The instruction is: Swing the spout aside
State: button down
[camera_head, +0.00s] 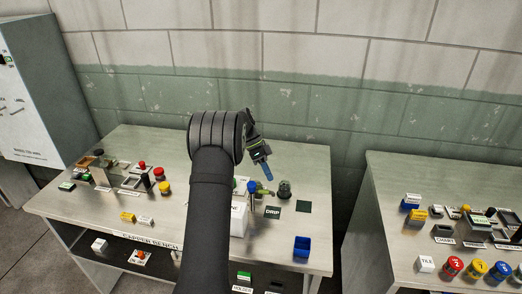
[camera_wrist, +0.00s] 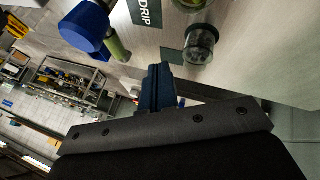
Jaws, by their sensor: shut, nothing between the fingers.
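A green tube (camera_head: 264,192) with a blue part (camera_head: 251,187) beside it stands near the black DRIP label (camera_head: 273,211) on the steel bench; it may be the spout, but I cannot tell for sure. In the wrist view the blue part (camera_wrist: 84,24) is large at the upper left, with the green tube (camera_wrist: 116,46) next to it. My gripper (camera_head: 267,173), with blue fingers, is above the bench near these parts. In the wrist view my fingers (camera_wrist: 155,78) are together and empty, apart from the tube and the blue part.
A clear dark-based jar (camera_head: 284,189) stands right of the tube; it shows in the wrist view (camera_wrist: 201,45). A dark square (camera_head: 304,206) and a blue bin (camera_head: 302,246) lie to the right. My arm partly hides a white box (camera_head: 238,222). Several small items crowd the bench's left.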

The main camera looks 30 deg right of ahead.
jog(key=d+v, duration=0.1)
jog(key=v, duration=0.9)
jog(key=shift+d, duration=0.55)
jog(key=shift+w, duration=0.15)
jog(key=s+a+f, duration=0.3)
jog(key=s+f, duration=0.5)
jog(key=f, duration=0.1)
jog(key=shift+s, duration=0.2)
